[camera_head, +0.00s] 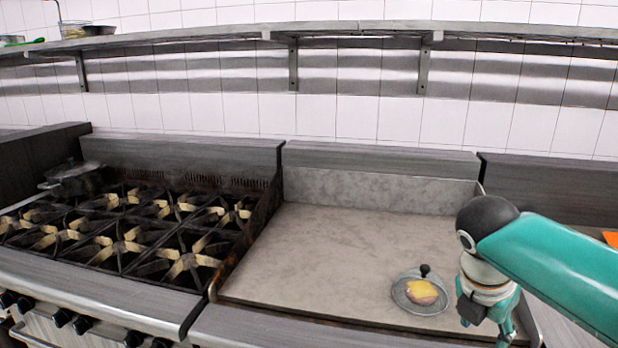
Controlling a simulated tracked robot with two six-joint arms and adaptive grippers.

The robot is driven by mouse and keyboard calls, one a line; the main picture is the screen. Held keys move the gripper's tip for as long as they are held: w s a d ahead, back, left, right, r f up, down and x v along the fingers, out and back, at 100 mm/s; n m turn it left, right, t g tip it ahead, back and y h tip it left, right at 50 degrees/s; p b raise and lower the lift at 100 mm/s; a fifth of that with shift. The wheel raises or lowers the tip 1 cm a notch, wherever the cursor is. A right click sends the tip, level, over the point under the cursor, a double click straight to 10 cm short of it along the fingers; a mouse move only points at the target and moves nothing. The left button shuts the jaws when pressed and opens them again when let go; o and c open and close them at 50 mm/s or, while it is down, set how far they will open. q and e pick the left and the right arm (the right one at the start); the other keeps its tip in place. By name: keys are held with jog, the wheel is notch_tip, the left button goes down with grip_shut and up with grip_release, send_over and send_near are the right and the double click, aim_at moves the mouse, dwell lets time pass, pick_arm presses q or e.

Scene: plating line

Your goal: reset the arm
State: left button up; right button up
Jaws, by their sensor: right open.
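My right arm comes in from the right, teal with a dark joint cap. Its gripper (487,330) points down over the front right of the flat griddle (340,250), with its fingers apart and nothing seen between them. The lower tips are close to the bottom edge of the picture. Just left of it, a clear domed lid with a black knob (425,271) sits on the griddle. Under the lid is a round piece of food with a yellow top (421,290). The lid and the gripper look apart. My left gripper is not in view.
A gas range (130,235) with several burners stands left of the griddle, with a dark pot (72,176) at its back left. A wall shelf (350,29) runs above, holding bowls at its left end. Most of the griddle is clear.

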jog(key=a+f+m+g+y, duration=0.1)
jog(key=a+f+m+y, duration=0.3)
jog(key=f, duration=1)
jog(key=a+f+m+g+y, duration=0.1)
jog(key=a+f+m, duration=0.45)
jog(key=f, duration=0.75)
jog(key=s+a+f+m+y, duration=0.1)
jog(key=s+a+f+m, duration=0.2)
jog(key=s+f+m, duration=0.5)
jog(key=s+a+f+m+y, duration=0.2)
jog(key=s+a+f+m, duration=0.1)
jog(key=s+f+m, duration=0.6)
jog(key=shift+s+f, duration=0.35)
jog(key=shift+f, duration=0.5)
